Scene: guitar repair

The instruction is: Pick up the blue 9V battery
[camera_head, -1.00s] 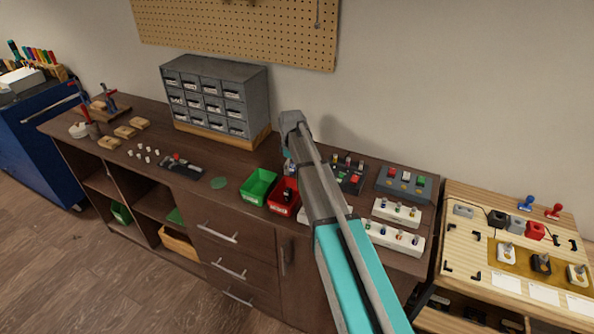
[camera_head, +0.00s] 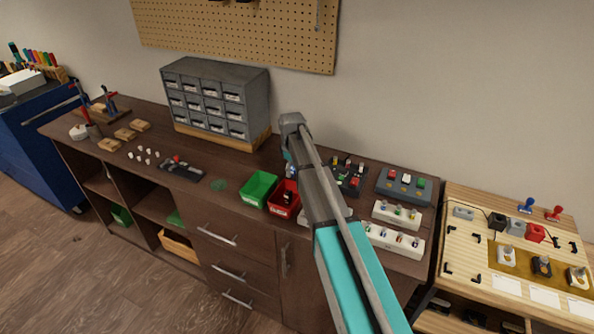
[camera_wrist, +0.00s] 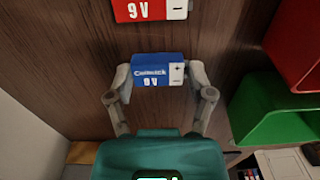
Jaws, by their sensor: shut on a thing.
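The blue 9V battery (camera_wrist: 158,70) is in the middle of the wrist view, its "9 V" label facing the camera. My gripper (camera_wrist: 159,76) is shut on it, one grey finger at each short side. I cannot tell from this view whether the battery touches the bench top. A red 9V battery (camera_wrist: 150,10) lies just beyond it, apart from it, cut by the top edge. In the head view my arm hides most of the gripper and the held battery.
A green bin (camera_head: 257,189) and a red bin (camera_head: 284,198) stand close to the gripper on the dark wood bench (camera_head: 130,167). The grey drawer cabinet (camera_head: 215,95) is behind on the left. Switch and component holders (camera_head: 403,187) stand to the right.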

